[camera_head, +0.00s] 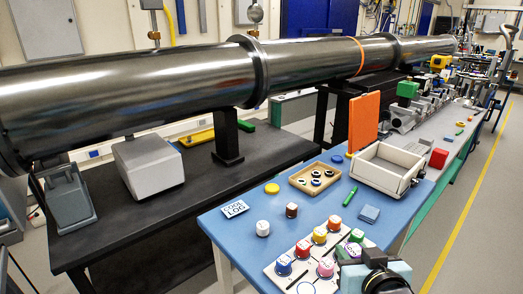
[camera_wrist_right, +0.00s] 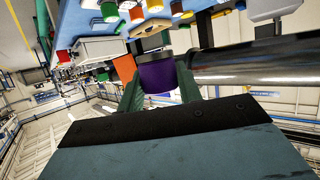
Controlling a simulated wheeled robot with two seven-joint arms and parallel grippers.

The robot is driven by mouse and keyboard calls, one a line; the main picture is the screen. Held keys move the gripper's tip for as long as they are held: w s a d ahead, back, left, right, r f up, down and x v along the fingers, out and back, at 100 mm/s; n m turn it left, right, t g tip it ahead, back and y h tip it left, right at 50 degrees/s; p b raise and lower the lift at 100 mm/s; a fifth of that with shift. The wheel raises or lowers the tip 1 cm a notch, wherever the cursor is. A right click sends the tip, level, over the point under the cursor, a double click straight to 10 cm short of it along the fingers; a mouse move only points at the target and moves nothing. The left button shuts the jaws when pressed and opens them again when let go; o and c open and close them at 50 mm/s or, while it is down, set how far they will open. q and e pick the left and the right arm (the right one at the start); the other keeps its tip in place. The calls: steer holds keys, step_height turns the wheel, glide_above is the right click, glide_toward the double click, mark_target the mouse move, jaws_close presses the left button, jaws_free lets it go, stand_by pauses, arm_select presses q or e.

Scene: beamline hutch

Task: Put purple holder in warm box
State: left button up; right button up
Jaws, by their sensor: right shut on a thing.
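The purple holder (camera_wrist_right: 157,78) is between the green fingers of my right gripper (camera_wrist_right: 159,90) in the right wrist view. The gripper is shut on it. In the head view my right gripper (camera_head: 352,247) is at the table's front right, by the right edge of the white holder board, with the purple holder (camera_head: 357,236) at its fingertips. An open white box (camera_head: 378,178) stands at the table's back right, with an upright orange panel (camera_head: 364,122) at its back. I cannot read a label marking it as the warm box. My left gripper is not in view.
The white board (camera_head: 281,267) carries several coloured holders. A wooden tray (camera_head: 303,183) with dark rings, a COOL LOG card (camera_head: 235,208), a green marker (camera_head: 350,196) and a blue block (camera_head: 369,214) lie on the blue table (camera_head: 225,234). A large steel pipe (camera_head: 140,88) runs behind.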

steer(key=w+a+f+n+y+p, duration=0.3)
steer(key=a+f+y+p, duration=0.1)
steer(key=a, duration=0.3)
steer(key=shift+w+f+n+g+p, duration=0.3)
steer(key=shift+w+f+p, duration=0.05)
steer(key=shift+p, duration=0.35)
steer(key=b, duration=0.1)
glide_above(307, 292)
step_height(307, 292, down, 8)
steer(key=shift+f, duration=0.8)
